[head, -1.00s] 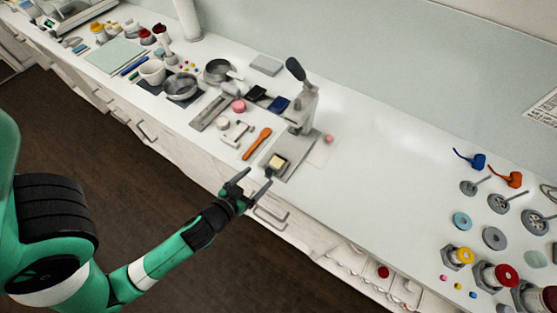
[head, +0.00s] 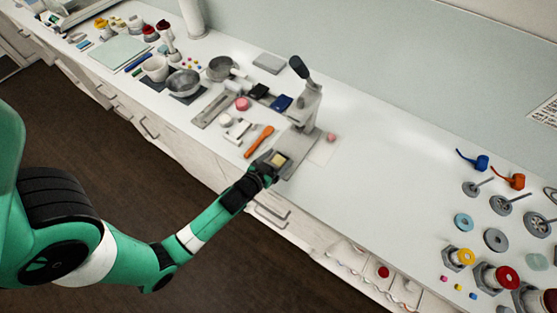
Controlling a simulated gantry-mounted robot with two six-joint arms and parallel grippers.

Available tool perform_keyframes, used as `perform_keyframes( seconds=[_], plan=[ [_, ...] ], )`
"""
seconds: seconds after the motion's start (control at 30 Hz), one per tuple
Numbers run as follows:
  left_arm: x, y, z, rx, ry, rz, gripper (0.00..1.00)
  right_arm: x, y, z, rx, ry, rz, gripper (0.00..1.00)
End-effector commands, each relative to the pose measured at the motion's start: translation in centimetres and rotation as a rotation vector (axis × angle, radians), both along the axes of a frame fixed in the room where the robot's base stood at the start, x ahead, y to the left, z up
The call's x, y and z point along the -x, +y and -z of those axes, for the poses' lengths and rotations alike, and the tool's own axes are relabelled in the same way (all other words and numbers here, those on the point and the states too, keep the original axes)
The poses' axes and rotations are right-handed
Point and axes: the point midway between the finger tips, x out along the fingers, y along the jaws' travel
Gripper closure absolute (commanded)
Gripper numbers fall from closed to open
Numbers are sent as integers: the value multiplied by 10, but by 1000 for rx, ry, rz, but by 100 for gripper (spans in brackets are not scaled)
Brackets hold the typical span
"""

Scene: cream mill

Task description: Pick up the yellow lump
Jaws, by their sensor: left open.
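The yellow lump (head: 278,160) is a small pale yellow block on the grey base of a lever press (head: 305,105), near the bench's front edge. My left gripper (head: 273,162) is over the front of the press base, right at the lump. Its jaws are open, with the fingers around or just beside the lump; I cannot tell whether they touch it. The fingers and wrist hide part of the press base. My right gripper is out of view.
An orange spatula (head: 259,141) lies just left of the press. A pink lump (head: 331,138) sits on white paper to its right. Pans, bowls and jars crowd the left of the bench. The bench (head: 385,165) is clear right of the press, up to several metal parts.

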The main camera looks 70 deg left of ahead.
Motion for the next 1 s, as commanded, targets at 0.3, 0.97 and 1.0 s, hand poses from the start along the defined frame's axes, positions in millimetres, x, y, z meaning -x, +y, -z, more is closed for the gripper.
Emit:
perform_keyframes(
  seconds=[0.3, 0.97, 1.0],
  plan=[
    [0, 0, 0, 0, 0, 0, 43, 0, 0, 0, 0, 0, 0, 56],
    [1, 0, -5, -1, 1, 0, 100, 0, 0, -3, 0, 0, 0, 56],
    [0, 0, -9, -1, 0, 0, 100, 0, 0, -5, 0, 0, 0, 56]
  ],
)
